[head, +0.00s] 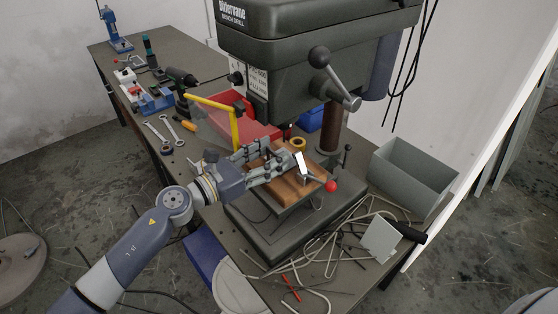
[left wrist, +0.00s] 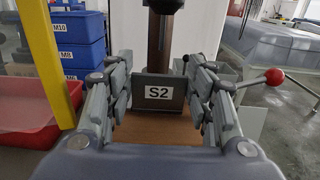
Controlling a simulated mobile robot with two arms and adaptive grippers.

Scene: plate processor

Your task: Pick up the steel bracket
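The steel bracket (head: 303,168) stands on a brown wooden board (head: 284,187) on the drill press table. In the left wrist view the bracket (left wrist: 158,107) is a dark grey upright plate with a white "S2" label, standing straight ahead between the fingers. My left gripper (head: 280,157) reaches over the board from the left, its fingers spread on either side of the bracket. In the left wrist view the left gripper (left wrist: 160,92) looks open, with narrow gaps at the plate's sides. The bracket's lower rear part is hidden. My right gripper is not in view.
The drill press head (head: 300,45) overhangs the board, with its column (head: 331,127) behind. A yellow bar (head: 213,103) and red tray (head: 215,125) lie left. A red-knobbed lever (head: 331,186) sits close right. A grey bin (head: 412,178) and tangled cables lie farther right.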

